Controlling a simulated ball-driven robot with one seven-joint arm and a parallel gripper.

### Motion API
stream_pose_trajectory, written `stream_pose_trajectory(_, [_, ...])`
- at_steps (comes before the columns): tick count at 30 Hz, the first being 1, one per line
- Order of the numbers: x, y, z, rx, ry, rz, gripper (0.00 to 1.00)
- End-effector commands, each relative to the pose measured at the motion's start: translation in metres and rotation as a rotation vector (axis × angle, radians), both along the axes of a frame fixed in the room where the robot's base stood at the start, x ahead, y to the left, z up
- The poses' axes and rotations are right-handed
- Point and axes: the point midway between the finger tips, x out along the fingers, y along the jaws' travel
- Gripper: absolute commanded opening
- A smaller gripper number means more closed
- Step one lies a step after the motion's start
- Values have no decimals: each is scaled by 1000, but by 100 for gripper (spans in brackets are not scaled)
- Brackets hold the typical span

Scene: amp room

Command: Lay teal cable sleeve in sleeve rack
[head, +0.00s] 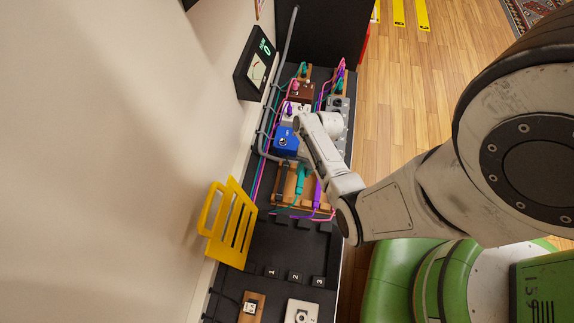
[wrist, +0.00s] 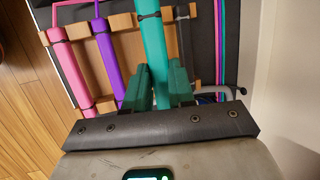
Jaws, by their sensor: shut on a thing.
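The teal cable sleeve (wrist: 152,38) runs up between the fingers of my gripper (wrist: 155,78) in the wrist view. My gripper is shut on it. The sleeve (head: 301,178) also shows in the head view, over the wooden sleeve rack (head: 292,203). In the wrist view it crosses the rack's wooden bar (wrist: 121,22), in line with the rack and between a purple sleeve (wrist: 107,62) and a black strip (wrist: 184,45). I cannot tell whether it touches the rack's bottom. In the head view my arm hides the gripper's fingers.
A pink sleeve (wrist: 68,56) lies beside the purple one in the rack. A blue box (head: 285,141) and other pedals stand behind the rack. A yellow slotted holder (head: 231,225) stands by the wall. Numbered black slots (head: 295,250) lie in front. Thin cables run along the wall side.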

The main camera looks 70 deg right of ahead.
Motion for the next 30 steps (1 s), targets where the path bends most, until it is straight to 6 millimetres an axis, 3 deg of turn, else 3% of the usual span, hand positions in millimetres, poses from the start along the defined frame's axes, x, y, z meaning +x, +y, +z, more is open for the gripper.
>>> stream_pose_trajectory(30, [-3,-1,-44,0,-1,-8,0])
